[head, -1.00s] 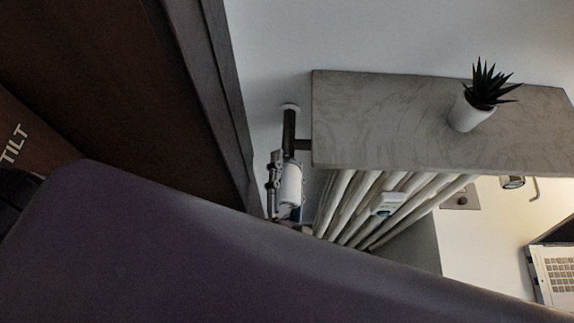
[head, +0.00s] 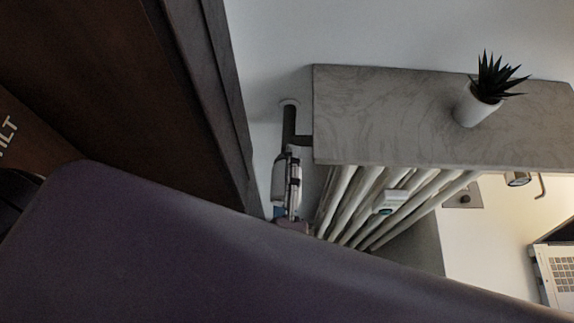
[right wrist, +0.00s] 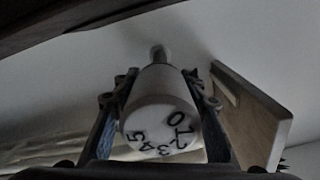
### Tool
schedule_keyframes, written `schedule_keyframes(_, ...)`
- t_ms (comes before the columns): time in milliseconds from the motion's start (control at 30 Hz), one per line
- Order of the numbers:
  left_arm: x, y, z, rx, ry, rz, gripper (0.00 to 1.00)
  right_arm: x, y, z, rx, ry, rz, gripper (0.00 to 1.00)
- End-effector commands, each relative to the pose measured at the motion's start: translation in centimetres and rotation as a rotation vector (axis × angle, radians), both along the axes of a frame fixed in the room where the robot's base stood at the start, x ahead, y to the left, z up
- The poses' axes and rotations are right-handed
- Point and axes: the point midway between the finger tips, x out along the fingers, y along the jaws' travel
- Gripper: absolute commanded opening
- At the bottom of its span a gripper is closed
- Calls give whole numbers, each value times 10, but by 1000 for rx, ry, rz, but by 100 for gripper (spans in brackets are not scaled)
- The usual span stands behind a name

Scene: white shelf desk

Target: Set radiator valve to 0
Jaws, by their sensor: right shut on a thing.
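The radiator valve is a white cylindrical knob (right wrist: 158,118) with black numbers 0 to 5 on its end face in the right wrist view. The 0 sits at the upper right of the face and the 5 at the left. My right gripper (right wrist: 160,130) has one finger on each side of the knob and is shut on it. In the head view the valve (head: 279,180) sits under a dark pipe, partly hidden behind my right gripper (head: 293,188). The white ribbed radiator (head: 345,205) is to its right. My left gripper is not in view.
A grey shelf board (head: 400,130) lies above the radiator, close to the valve, with a potted plant (head: 478,105). A small white device (head: 390,201) is on the radiator. A dark brown panel (head: 130,80) fills the upper left. A laptop (head: 555,270) is at the far right.

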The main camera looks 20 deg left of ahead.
Motion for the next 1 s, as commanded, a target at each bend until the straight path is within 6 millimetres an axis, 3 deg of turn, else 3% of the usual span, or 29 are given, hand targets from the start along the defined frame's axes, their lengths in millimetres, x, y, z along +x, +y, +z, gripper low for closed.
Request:
schedule_keyframes(500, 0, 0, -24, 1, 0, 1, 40, 0, 0, 0, 445, 125, 3, 16)
schedule_keyframes(1000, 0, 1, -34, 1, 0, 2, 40, 0, 0, 1, 646, 183, 3, 16)
